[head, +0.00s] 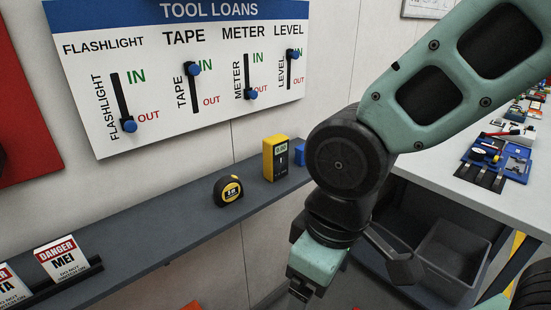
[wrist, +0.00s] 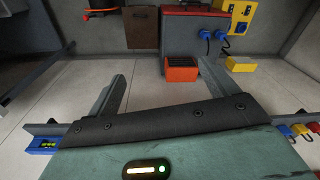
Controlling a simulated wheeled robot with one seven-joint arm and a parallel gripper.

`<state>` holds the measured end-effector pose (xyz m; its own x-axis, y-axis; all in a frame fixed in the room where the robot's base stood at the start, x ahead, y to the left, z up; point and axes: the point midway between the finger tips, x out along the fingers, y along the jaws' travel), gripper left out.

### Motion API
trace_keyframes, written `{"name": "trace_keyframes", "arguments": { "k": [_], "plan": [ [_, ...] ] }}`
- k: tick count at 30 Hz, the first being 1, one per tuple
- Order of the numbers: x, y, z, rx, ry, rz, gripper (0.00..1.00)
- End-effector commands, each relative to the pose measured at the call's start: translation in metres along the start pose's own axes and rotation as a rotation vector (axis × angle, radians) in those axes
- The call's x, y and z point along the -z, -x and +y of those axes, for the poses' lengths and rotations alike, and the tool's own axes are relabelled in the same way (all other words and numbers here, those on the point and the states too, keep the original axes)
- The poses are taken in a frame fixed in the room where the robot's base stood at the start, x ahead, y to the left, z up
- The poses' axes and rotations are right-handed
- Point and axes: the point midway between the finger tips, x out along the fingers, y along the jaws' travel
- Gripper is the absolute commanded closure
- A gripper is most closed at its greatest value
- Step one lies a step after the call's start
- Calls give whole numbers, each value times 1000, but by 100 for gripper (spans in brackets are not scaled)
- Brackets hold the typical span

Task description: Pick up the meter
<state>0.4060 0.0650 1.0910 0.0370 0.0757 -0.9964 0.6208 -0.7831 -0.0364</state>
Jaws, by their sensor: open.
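The yellow meter (head: 268,160) with a dark face and a small display stands upright on the grey wall shelf (head: 185,222), under the tool loans board. My gripper (wrist: 162,85) is open, with nothing between its fingers in the wrist view. In the head view my gripper (head: 301,290) hangs low in front of the shelf, to the right of and below the meter, apart from it. Its fingertips are mostly cut off by the bottom edge there. I cannot make out the meter in the wrist view.
A black and yellow tape measure (head: 228,190) sits left of the meter; a blue object (head: 299,155) stands close on its right. Danger signs (head: 64,258) stand on the shelf's left end. The board's meter slider (head: 250,94) is at OUT. A workbench (head: 440,178) is at right.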

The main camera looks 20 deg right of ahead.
Motion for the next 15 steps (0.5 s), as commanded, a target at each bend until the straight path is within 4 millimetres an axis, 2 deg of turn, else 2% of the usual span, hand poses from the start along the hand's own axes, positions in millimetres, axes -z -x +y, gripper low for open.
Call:
{"name": "trace_keyframes", "arguments": {
  "k": [9,15],
  "plan": [
    [82,-32,68,-40,-15,298,15],
    [123,-46,114,-68,-13,513,15]
  ]
}}
